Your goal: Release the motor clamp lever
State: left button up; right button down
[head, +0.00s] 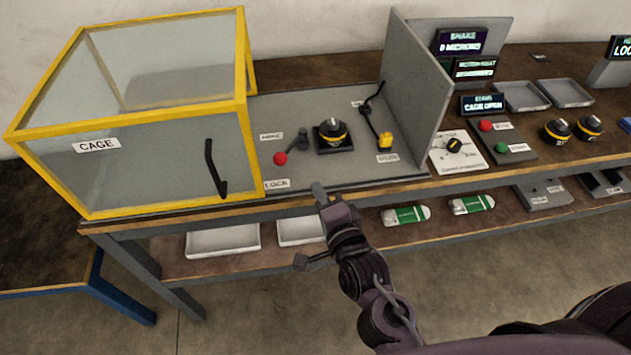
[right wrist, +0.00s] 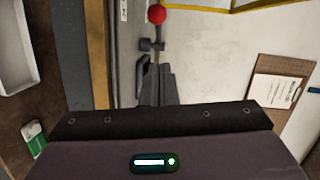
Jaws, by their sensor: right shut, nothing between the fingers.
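A lever with a red ball knob (head: 280,158) stands on the grey bench panel, right of the cage, between two small labels. Its grey pivot (head: 301,138) is at the right. In the right wrist view the red knob (right wrist: 156,14) is at the top, past the fingertips. My right gripper (head: 320,193) is shut and empty at the bench's front edge, in front of the lever and apart from the knob in the head view. In the right wrist view my fingers (right wrist: 154,76) point toward the lever; whether they touch its stem cannot be told. My left gripper is not in view.
The yellow-framed cage (head: 130,110) stands to the left. Trays and green-white packs (head: 405,215) lie on the lower shelf.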

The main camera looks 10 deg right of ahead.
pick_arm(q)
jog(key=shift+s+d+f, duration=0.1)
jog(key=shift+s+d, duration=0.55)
pick_arm(e)
jog(key=shift+s, duration=0.4)
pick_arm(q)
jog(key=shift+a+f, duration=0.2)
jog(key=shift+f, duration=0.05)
pick_arm(e)
jog(key=w+d+n+g+y, duration=0.4)
jog(key=d+n+g+y, duration=0.1)
jog(key=d+y, duration=0.3)
jog(key=shift+w+d+r+n+y, duration=0.15)
jog(key=shift+d+r+n+y, duration=0.15)
jog(key=shift+n+y, duration=0.25)
jog(key=shift+a, duration=0.1)
